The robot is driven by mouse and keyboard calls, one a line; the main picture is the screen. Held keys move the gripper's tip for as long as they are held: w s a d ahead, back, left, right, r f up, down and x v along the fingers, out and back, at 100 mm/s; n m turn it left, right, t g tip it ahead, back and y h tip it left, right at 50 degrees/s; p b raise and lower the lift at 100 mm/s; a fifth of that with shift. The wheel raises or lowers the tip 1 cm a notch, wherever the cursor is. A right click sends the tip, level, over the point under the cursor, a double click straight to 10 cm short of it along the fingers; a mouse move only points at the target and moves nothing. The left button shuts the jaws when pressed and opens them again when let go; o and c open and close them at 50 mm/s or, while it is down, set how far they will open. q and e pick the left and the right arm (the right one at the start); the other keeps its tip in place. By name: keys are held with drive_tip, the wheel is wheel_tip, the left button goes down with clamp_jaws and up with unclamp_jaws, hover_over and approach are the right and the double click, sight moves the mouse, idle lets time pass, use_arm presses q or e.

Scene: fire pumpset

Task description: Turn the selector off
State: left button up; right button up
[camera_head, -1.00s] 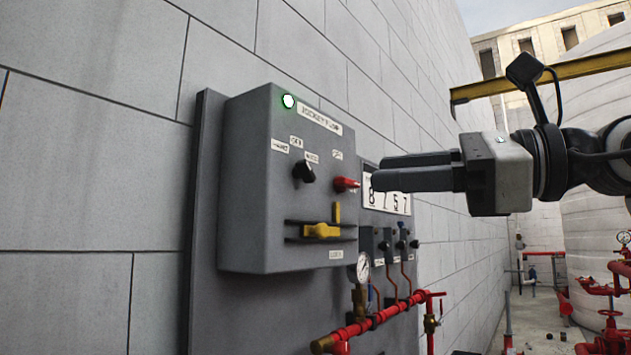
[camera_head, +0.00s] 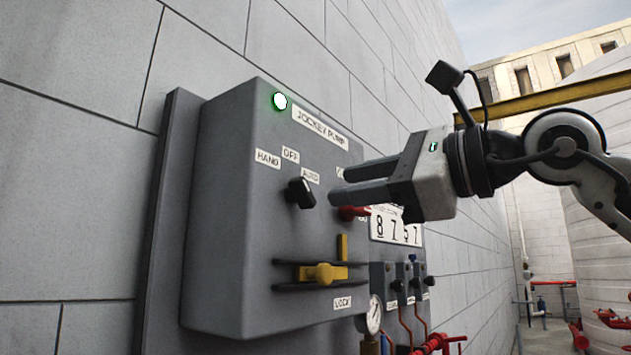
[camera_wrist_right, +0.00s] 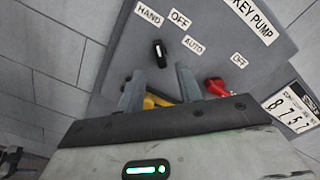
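The selector (camera_head: 300,193) is a black knob on the grey Jockey Pump box (camera_head: 235,210), below the labels HAND, OFF and AUTO. I cannot tell for sure which label it points at. In the right wrist view the selector (camera_wrist_right: 159,53) shows just beyond the gap between my fingers. My right gripper (camera_head: 341,184) is open and empty, its two fingers apart, just right of the selector and not around it. In the wrist view the right gripper (camera_wrist_right: 160,75) has its fingertips below the knob. My left gripper is not in view.
A red knob (camera_head: 353,212) sits right of the selector, partly behind my lower finger. A yellow lever (camera_head: 322,273) is lower on the box. A green lamp (camera_head: 280,101) is at the top. A numbered plate (camera_head: 396,226), gauge (camera_head: 374,315) and red pipes are at the right.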

sight(309, 193)
drive_tip(key=p+x, duration=0.1)
drive_tip(key=x, duration=0.5)
drive_tip(key=shift+w, duration=0.15)
drive_tip(key=shift+c, duration=0.2)
clamp_jaws()
